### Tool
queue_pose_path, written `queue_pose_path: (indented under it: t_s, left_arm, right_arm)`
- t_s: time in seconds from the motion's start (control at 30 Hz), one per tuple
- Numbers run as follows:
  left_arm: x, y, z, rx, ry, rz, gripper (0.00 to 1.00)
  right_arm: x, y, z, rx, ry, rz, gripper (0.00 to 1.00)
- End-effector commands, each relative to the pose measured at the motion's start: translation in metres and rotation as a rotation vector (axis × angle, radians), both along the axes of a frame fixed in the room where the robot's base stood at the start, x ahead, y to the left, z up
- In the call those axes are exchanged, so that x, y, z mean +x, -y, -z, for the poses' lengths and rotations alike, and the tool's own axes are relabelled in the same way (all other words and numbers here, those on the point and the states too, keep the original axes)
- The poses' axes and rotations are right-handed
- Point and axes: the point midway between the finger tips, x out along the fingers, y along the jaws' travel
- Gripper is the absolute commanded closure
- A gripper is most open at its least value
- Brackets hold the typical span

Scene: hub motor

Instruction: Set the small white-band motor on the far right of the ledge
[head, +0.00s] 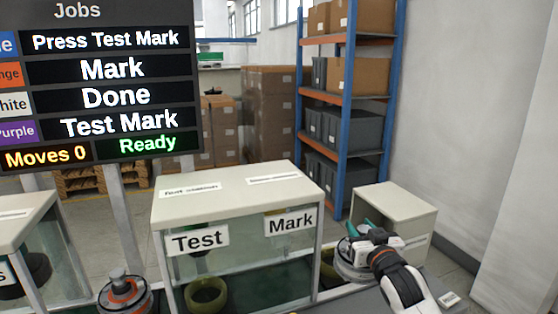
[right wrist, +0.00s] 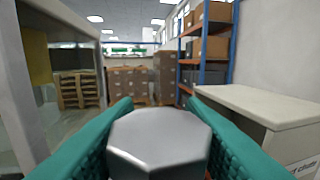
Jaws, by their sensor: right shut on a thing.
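My right gripper (head: 362,232), with teal fingers, is in front of the right end of the test and mark cabinet. It is shut on a silver motor with a pale band (head: 346,268), partly hidden by the gripper. In the right wrist view the teal fingers (right wrist: 160,135) hold both sides of the motor's grey, many-sided metal top (right wrist: 160,140). Whether the motor touches the surface below cannot be told. A ledge strip with a small white label (head: 449,299) shows right of the gripper. My left gripper is not in view.
The glass-fronted Test and Mark cabinet (head: 236,190) stands left, with an olive ring (head: 206,296) inside. An orange-banded motor (head: 125,293) is at lower left. A beige open box (head: 395,203) stands behind the gripper. A jobs board (head: 98,85) reads Moves 0, Ready.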

Motion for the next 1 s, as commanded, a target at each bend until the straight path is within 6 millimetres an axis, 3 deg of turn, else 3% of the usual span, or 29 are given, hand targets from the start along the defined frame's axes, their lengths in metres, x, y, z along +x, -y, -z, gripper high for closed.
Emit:
queue_pose_path:
  t_s: [0.47, 0.57, 0.77, 1.0]
  left_arm:
    - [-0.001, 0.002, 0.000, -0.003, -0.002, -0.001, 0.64]
    - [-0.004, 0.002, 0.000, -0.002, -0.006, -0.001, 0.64]
    - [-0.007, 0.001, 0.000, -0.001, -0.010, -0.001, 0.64]
    - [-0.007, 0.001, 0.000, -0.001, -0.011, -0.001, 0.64]
  right_arm:
    - [-0.055, -0.022, 0.039, 0.013, 0.009, -0.008, 1.00]
    - [-0.075, -0.026, 0.050, 0.018, 0.009, -0.002, 1.00]
    - [-0.134, -0.028, 0.074, 0.028, 0.009, 0.032, 1.00]
    - [-0.197, -0.018, 0.084, 0.021, 0.010, 0.099, 1.00]
